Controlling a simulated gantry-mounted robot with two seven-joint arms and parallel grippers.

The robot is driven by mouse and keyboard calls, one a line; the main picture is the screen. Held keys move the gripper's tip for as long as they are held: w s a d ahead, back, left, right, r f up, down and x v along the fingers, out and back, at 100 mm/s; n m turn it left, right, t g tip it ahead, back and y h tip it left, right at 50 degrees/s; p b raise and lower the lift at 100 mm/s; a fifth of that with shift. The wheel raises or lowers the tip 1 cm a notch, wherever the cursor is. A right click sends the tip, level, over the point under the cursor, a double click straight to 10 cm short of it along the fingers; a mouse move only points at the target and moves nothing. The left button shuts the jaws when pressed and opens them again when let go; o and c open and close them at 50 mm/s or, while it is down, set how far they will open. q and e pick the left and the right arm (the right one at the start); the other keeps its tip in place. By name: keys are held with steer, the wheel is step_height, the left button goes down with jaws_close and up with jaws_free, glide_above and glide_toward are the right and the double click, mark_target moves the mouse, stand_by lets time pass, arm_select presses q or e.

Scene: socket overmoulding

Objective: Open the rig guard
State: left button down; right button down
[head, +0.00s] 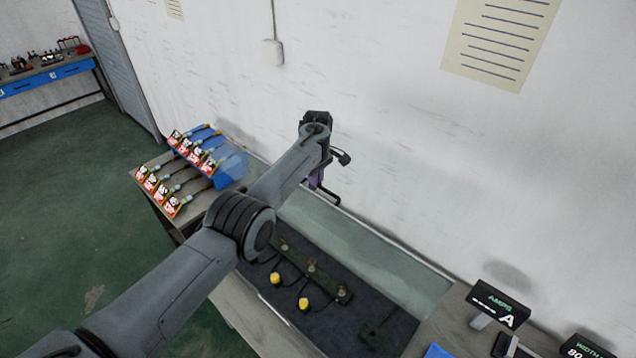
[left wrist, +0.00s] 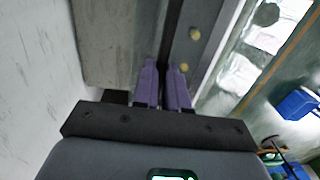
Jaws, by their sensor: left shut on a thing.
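The rig guard (head: 365,250) is a pale, see-through panel along the wall side of the rig in the head view. It looks raised there, but its exact angle is hard to tell. My left gripper (head: 318,183) is at the guard's far upper edge, by a dark bent handle (head: 331,198), and my wrist partly hides it. In the left wrist view the purple fingers of my left gripper (left wrist: 165,70) are close together on a thin dark bar (left wrist: 172,35). My right gripper is in neither view.
The rig's dark bed (head: 345,328) holds a green strip, a small green block (head: 378,333) and two yellow knobs (head: 303,304). An AMPS display (head: 498,306) stands at the right. The wall is close behind my gripper.

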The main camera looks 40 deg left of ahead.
arm_select(q)
steer(key=shift+d+f, duration=0.15)
steer(key=shift+f, duration=0.3)
steer(key=c, duration=1.6)
jaws_free()
steer(key=o, duration=0.4)
steer(key=shift+s+d+f, duration=0.1)
steer(key=shift+d, duration=0.1)
steer(key=shift+o, duration=0.2)
steer(key=shift+a+r, duration=0.15)
steer(key=shift+r, duration=0.15)
step_height(320, 180, up, 11)
steer(key=b, duration=0.2)
steer(key=shift+w+f, duration=0.15)
steer(key=shift+w, duration=0.25)
